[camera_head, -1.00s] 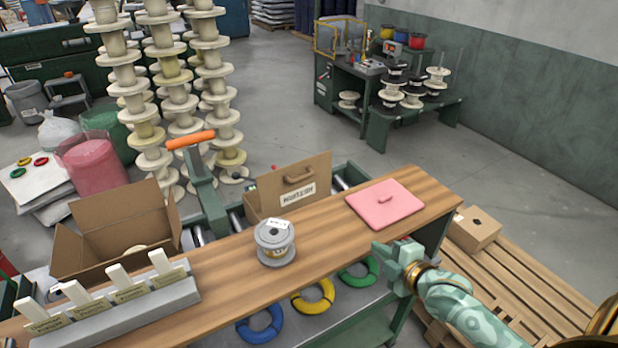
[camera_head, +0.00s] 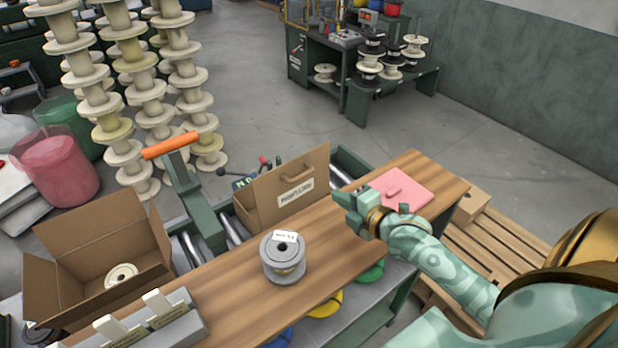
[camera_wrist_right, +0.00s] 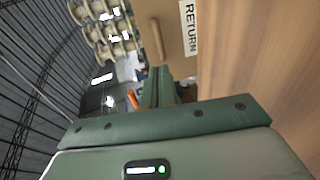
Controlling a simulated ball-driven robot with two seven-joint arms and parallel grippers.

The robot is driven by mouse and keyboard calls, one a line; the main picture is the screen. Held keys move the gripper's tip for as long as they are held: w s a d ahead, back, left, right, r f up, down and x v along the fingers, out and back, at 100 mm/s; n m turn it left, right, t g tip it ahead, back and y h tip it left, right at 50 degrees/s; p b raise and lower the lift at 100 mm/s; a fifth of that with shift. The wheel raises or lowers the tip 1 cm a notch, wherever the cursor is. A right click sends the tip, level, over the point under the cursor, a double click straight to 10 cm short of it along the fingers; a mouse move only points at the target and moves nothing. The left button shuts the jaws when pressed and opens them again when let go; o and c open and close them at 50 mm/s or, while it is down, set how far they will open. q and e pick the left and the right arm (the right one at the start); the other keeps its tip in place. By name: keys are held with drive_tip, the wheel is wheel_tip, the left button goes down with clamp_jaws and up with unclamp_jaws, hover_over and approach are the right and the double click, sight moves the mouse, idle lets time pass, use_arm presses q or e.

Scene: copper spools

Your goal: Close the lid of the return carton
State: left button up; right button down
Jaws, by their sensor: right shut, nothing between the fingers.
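Much of the carton behind the panel is hidden. My right gripper (camera_head: 350,203), pale green, is shut and empty above the bench, right of the panel and apart from it. In the wrist view its green fingers (camera_wrist_right: 158,88) point toward the panel's handle side. My left gripper is not in view.
A grey spool (camera_head: 283,259) stands on the wooden bench (camera_head: 335,240). A pink square lid-like piece (camera_head: 410,185) lies at its right end, partly behind my gripper. An open carton (camera_head: 95,250) holding a spool is at left. An orange-handled green post (camera_head: 185,180) rises behind the bench.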

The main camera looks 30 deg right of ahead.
sight(304, 176)
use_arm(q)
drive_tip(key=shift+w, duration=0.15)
use_arm(e)
drive_tip(key=x, duration=1.1)
drive_tip(key=shift+w+f, duration=0.15)
drive_tip(key=shift+w, duration=0.2)
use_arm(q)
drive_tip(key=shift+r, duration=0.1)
use_arm(e)
drive_tip(key=shift+a, duration=0.1)
